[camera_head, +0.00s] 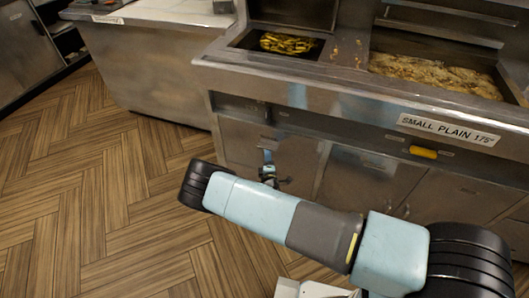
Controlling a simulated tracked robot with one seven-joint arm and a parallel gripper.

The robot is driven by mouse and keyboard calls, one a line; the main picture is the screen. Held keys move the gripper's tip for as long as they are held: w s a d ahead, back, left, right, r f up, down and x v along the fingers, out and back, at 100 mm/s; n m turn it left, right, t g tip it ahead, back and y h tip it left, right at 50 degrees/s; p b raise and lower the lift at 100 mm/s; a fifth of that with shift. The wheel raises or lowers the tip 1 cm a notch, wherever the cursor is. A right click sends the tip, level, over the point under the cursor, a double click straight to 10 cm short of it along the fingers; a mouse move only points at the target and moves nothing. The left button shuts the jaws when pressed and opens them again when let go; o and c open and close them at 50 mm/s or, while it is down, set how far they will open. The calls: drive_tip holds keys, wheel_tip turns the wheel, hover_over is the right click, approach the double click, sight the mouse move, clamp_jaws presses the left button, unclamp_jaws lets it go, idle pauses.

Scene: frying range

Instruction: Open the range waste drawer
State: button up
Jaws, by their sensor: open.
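The frying range (300,95) stands at the right with a stainless steel front. Below its top edge is a row of flat steel fronts. The leftmost front (235,145) is partly hidden by my arm and gripper. I cannot tell for sure which front is the waste drawer; none of them stands visibly pulled out. My gripper (275,175) is small in view, in front of the leftmost front. It is open and I see nothing held in it. Whether it touches the front is unclear.
Chips (288,43) and a pan of battered food (435,73) sit in the range top. A sign (450,129) reads "SMALL PLAIN 175°", with a yellow part (423,152) below it. A counter (150,65) stands at the back left. The wooden floor (90,190) is clear.

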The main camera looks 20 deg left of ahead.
drive_tip(key=shift+x, duration=2)
clamp_jaws()
